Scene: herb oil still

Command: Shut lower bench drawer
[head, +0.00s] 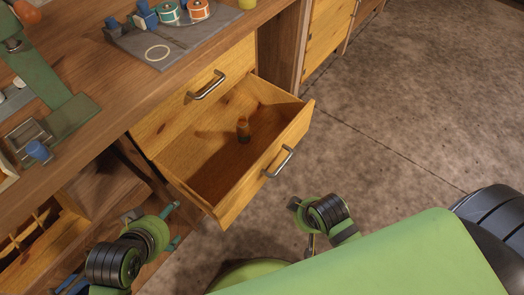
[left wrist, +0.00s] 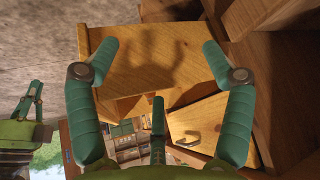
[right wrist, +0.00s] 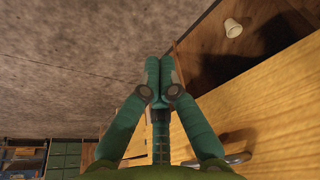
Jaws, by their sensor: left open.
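The lower bench drawer (head: 292,137) is pulled out below a closed upper drawer (head: 163,118) in the head view.
The bench top (head: 105,85) holds a grey board (head: 160,48) with spools and a green stand (head: 50,120) at the left. Open shelves (head: 45,235) lie under it at lower left. Concrete floor (head: 400,110) right of the drawer is clear. A pale cup (right wrist: 233,28) shows in the right wrist view.

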